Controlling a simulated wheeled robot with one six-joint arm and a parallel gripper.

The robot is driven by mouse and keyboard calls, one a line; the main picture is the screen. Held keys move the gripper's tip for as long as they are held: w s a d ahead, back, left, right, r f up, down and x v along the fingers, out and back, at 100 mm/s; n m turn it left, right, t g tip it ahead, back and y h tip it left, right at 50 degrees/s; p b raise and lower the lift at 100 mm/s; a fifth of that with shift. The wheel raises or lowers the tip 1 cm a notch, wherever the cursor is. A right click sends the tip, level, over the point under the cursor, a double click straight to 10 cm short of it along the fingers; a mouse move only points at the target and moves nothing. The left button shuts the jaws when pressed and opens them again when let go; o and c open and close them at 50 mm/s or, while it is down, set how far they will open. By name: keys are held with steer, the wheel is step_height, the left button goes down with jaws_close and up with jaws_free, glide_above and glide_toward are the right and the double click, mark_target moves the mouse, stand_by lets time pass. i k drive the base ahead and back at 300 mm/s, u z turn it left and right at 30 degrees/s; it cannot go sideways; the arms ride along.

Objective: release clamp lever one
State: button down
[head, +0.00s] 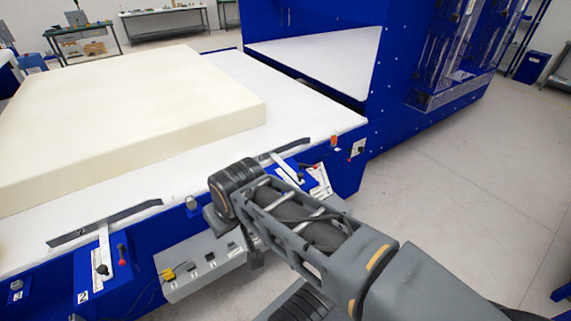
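Two clamp stations show on the blue front side of the table. The left one, marked 2, has a pale clamp lever (103,245) with a black knob, hanging down below a dark clamp bar (105,224). The right one has a pale lever (285,165) with a dark knob at its lower end, below another dark bar (285,150). I cannot read a number there. No contact with either lever is visible.
A large cream foam block (130,115) lies on the white tabletop (300,105). A grey control box (200,268) juts from the table front, close below my arm. A blue machine (400,60) stands at the back right. The floor (470,180) at right is clear.

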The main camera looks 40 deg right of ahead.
mark_target(300, 165)
steer(key=z, duration=0.4)
steer(key=i, duration=1)
steer(key=z, duration=0.8)
